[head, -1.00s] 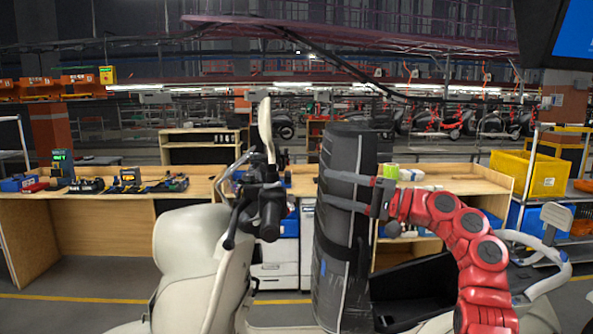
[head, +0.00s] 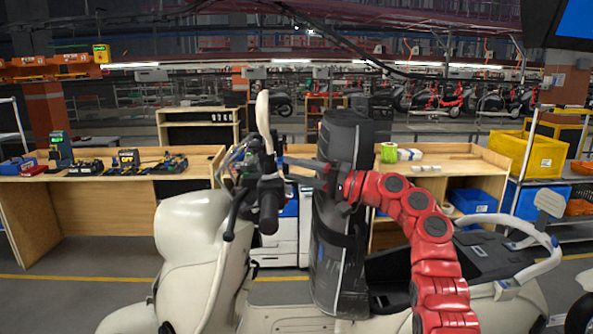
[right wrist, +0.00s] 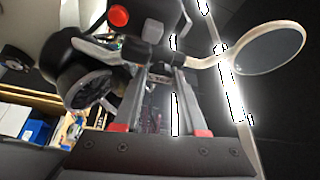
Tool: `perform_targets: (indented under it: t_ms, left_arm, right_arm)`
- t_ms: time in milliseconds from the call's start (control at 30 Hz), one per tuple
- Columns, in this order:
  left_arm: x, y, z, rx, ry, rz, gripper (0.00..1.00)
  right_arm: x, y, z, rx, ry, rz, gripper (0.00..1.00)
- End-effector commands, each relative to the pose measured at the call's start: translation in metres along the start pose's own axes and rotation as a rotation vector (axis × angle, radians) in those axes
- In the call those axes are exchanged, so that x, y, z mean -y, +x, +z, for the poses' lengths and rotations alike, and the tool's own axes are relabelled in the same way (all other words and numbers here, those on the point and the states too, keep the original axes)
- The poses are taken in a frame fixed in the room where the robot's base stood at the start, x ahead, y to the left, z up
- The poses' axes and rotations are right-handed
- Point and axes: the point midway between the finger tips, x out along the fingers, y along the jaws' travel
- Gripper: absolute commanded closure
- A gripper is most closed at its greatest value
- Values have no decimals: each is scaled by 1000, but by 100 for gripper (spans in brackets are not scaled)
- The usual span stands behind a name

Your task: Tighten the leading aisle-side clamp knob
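No clamp knob can be made out in either view. A cream scooter (head: 200,245) stands across the front of the head view, its handlebar (head: 268,190) with black grips near the middle. My right gripper (head: 292,171) is in front of a dark upright padded roll (head: 338,240), its fingers pointing left close to the handlebar. In the right wrist view the two fingers (right wrist: 158,75) are apart with nothing clearly between them. The handlebar (right wrist: 90,75), a red button (right wrist: 119,15) and a round mirror (right wrist: 270,48) lie beyond them. My left gripper is not in view.
A wooden bench (head: 110,215) with tools stands behind at left. Another bench (head: 450,180) stands behind at right, near a yellow crate (head: 528,152). Grey floor shows at left.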

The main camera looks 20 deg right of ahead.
Motion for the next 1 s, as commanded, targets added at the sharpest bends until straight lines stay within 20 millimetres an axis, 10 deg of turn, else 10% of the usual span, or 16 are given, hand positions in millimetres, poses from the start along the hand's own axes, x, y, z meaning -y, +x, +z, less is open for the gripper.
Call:
perform_targets:
  t_ms: [200,867,900,1000]
  left_arm:
    - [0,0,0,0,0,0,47]
    - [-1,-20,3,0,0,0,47]
    - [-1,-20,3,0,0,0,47]
    - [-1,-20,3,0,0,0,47]
  right_arm:
    - [0,0,0,1,0,0,100]
    - [-2,0,0,0,-123,-56,100]
    - [-2,0,0,0,-123,-56,57]
    - [-2,0,0,0,-122,-57,39]
